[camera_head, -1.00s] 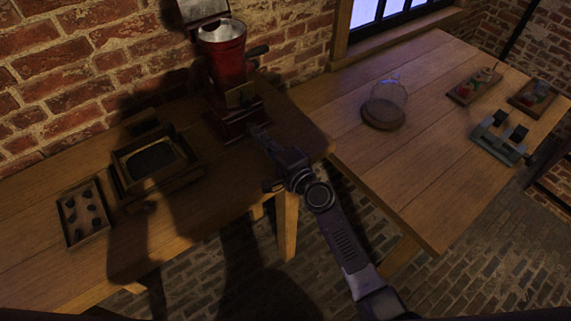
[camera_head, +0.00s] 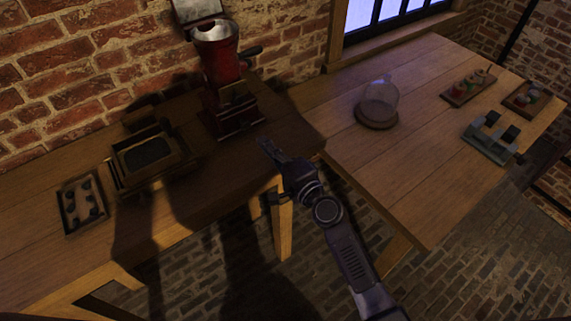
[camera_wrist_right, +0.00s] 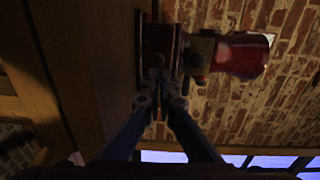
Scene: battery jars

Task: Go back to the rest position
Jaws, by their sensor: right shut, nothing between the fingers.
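My right gripper (camera_head: 264,143) is shut and empty. In the head view it is above the front edge of the left table, just in front of the red grinder (camera_head: 226,82) and apart from it. In the right wrist view the fingertips (camera_wrist_right: 160,82) are together, and the red grinder (camera_wrist_right: 238,57) shows beyond them. My left gripper is not in view.
On the left table are a wooden box with dark contents (camera_head: 121,184) and a small tray of dark pieces (camera_head: 68,227). The right table (camera_head: 420,170) holds a glass dome (camera_head: 381,95), two small trays (camera_head: 455,98) and a grey-green stand (camera_head: 468,134). Brick wall stands behind.

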